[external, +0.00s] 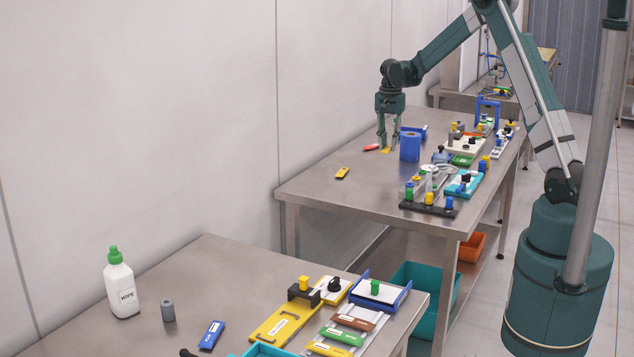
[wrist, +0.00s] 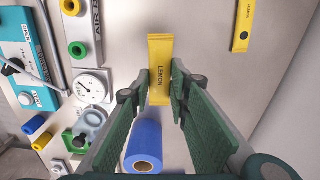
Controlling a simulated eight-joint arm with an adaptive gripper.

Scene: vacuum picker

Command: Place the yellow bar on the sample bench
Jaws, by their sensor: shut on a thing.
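My gripper (external: 387,149) is low over the far steel bench (external: 318,188) and shut on a yellow bar (wrist: 160,68) marked LEMON. The bar shows between the fingertips (wrist: 161,88) in the wrist view, and as a small yellow patch (external: 386,151) in the external view. I cannot tell whether it touches the bench top. A second yellow LEMON bar (wrist: 243,25) lies apart on the same bench, left of my gripper in the external view (external: 342,173). No label shows which bench is the sample bench.
A blue roll (external: 410,146) stands close beside my gripper. A red piece (external: 371,147) lies on its other side. Fixtures with coloured knobs (external: 430,207) crowd the bench's right side. The near bench (external: 215,262) holds a wipe bottle (external: 121,288) and coloured plates (external: 283,322).

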